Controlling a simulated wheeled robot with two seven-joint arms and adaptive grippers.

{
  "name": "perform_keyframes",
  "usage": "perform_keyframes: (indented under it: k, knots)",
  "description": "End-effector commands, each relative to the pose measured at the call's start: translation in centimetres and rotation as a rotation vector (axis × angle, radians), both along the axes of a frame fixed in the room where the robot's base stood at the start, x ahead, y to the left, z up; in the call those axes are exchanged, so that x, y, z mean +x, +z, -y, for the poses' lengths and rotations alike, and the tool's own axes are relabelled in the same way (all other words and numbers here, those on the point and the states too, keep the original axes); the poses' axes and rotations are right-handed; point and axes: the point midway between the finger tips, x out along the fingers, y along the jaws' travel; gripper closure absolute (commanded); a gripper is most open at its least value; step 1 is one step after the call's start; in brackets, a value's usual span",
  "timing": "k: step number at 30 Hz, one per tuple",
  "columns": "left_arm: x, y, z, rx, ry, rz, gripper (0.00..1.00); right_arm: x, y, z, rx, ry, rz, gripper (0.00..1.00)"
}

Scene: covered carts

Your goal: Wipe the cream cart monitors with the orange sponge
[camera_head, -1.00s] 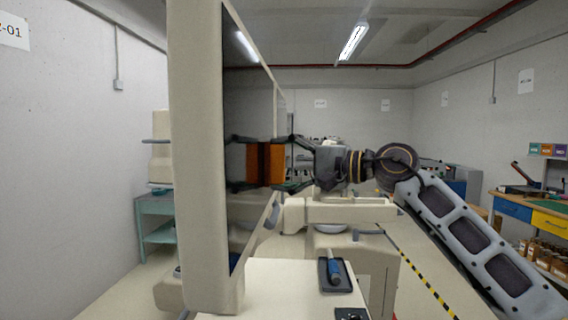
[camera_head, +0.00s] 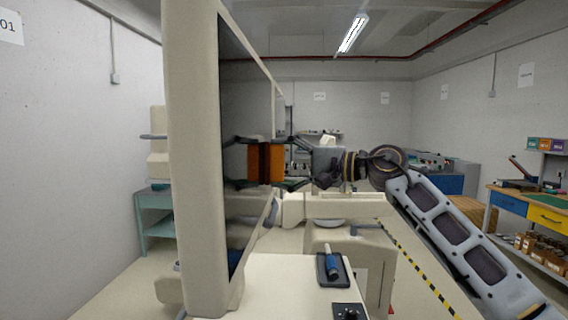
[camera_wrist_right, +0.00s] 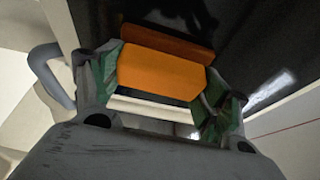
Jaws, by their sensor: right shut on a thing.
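A cream cart monitor (camera_head: 192,160) stands close on the left in the head view, seen nearly edge-on with its dark screen (camera_head: 240,110) facing right. The orange sponge (camera_head: 277,163) is at the screen's mid height, and its orange reflection shows in the glass beside it. My right gripper (camera_head: 279,163) is shut on the sponge, fingers above and below it. In the right wrist view the sponge (camera_wrist_right: 160,75) sits between the fingers, with its reflection just beyond. It is against the screen or very close to it; I cannot tell which. My left gripper is out of view.
Below the monitor is the cream cart top (camera_head: 285,275) with a blue-handled tool (camera_head: 332,265) in a dark tray and a black knob (camera_head: 347,311). More cream equipment (camera_head: 330,206) stands behind my right gripper. A workbench (camera_head: 530,205) stands at the far right; yellow-black tape marks the floor.

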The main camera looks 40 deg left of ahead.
Motion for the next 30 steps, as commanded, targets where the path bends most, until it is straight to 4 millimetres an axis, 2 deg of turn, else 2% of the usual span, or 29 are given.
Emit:
perform_keyframes:
  k: [30]
  knots:
    - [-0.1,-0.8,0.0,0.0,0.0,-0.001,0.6,3.0,-0.1,4.9,-0.001,0.0,0.0,0.47]
